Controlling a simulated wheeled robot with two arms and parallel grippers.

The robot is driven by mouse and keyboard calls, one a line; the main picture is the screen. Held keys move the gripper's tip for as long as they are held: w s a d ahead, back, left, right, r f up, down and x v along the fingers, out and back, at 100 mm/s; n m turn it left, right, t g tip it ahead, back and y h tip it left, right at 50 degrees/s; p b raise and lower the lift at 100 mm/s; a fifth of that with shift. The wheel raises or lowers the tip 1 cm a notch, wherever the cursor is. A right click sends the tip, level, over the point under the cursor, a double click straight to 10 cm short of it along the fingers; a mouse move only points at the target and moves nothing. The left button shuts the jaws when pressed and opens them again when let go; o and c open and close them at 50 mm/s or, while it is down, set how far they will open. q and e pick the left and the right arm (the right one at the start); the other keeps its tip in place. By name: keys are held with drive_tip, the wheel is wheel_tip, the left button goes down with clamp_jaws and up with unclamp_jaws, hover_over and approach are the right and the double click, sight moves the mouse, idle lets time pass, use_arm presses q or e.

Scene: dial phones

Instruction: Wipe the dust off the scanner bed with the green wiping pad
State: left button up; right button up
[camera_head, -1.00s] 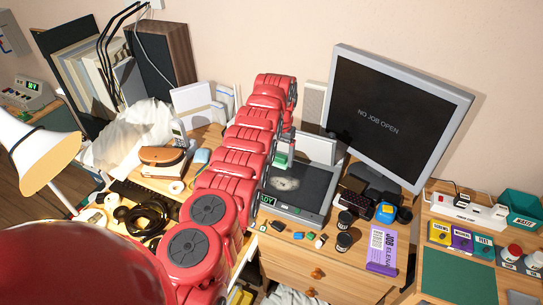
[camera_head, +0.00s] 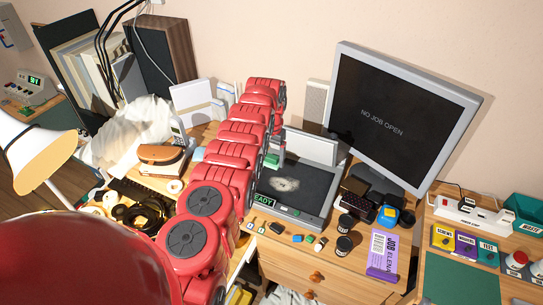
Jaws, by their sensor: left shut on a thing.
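The scanner (camera_head: 310,205) stands on the desk in front of the monitor, its dark bed facing up and a green READY display on its front edge. A pale dust patch (camera_head: 285,184) lies on the bed. My left gripper (camera_head: 274,153) is mostly hidden behind my red left arm and is shut on the green wiping pad (camera_head: 271,160). The pad is at the far left part of the bed, behind and left of the dust. I cannot tell whether it touches the glass. My right gripper is out of view.
The monitor (camera_head: 400,115) reads NO JOB OPEN. Black jars (camera_head: 344,245), small coloured items and a purple card box (camera_head: 382,255) sit right and front of the scanner. Coiled black cable (camera_head: 143,214) and a lamp (camera_head: 35,155) are at left. My arm crosses the desk's middle.

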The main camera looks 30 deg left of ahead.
use_arm(q)
drive_tip(key=shift+f, duration=0.25)
drive_tip(key=shift+a, duration=0.2)
drive_tip(key=shift+a+f, duration=0.1)
drive_tip(key=shift+f, duration=0.05)
drive_tip(key=b, duration=0.6)
hover_over(270, 180)
wheel_tip(270, 180, down, 6)
drive_tip(key=shift+w+r, duration=0.1)
drive_tip(key=shift+f+b, duration=0.85)
drive_tip(key=shift+f, duration=0.15)
